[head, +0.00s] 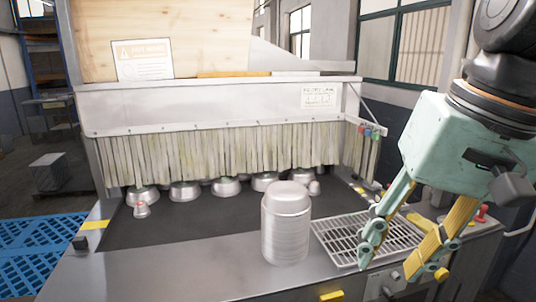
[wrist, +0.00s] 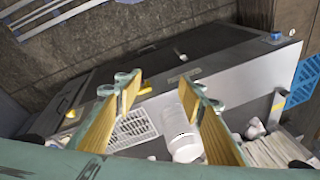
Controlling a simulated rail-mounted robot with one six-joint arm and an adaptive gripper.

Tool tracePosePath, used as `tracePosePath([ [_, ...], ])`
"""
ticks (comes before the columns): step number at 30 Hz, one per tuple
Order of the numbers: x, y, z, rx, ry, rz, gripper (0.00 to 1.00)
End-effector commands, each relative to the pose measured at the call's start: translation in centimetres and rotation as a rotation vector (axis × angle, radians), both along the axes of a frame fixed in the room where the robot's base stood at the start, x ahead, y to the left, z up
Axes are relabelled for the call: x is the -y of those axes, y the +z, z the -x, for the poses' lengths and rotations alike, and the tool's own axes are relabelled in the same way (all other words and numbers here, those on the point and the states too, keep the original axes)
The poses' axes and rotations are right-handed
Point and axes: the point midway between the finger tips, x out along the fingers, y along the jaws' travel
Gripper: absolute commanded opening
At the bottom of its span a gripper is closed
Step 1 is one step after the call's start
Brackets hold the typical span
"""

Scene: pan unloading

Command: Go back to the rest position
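My gripper (head: 402,266) hangs at the right of the head view, fingers pointing down over the front right of the machine. It is open, with a clear gap between the fingers and nothing held. The wrist view also shows my gripper (wrist: 163,88) with its two fingers spread. A tall stack of metal pans (head: 286,232) stands upright on the front ledge, left of my gripper and apart from it. In the wrist view the stack (wrist: 182,135) appears beyond the fingers, near the right one.
A wire rack (head: 345,240) lies right of the stack. Several pans (head: 185,191) sit on the dark belt (head: 190,226) under a strip curtain (head: 215,155). Coloured buttons (head: 368,133) are on the machine's right side. A blue pallet (head: 35,255) lies on the floor at left.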

Motion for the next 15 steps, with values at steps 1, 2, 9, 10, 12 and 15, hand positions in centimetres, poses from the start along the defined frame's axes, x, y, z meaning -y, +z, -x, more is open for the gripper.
tracePosePath([
  [1,0.0,-0.1,0.8,0.01,0.014,0.016,0.36],
  [2,0.1,-0.3,1.3,0.015,0.023,0.026,0.36],
  [9,0.8,-1.3,4.6,0.06,0.087,0.104,0.36],
  [10,0.9,-1.4,5.0,0.066,0.094,0.113,0.36],
  [12,1.1,-1.7,5.9,0.08,0.114,0.135,0.36],
  [15,1.5,-2.2,7.0,0.098,0.138,0.165,0.36],
])
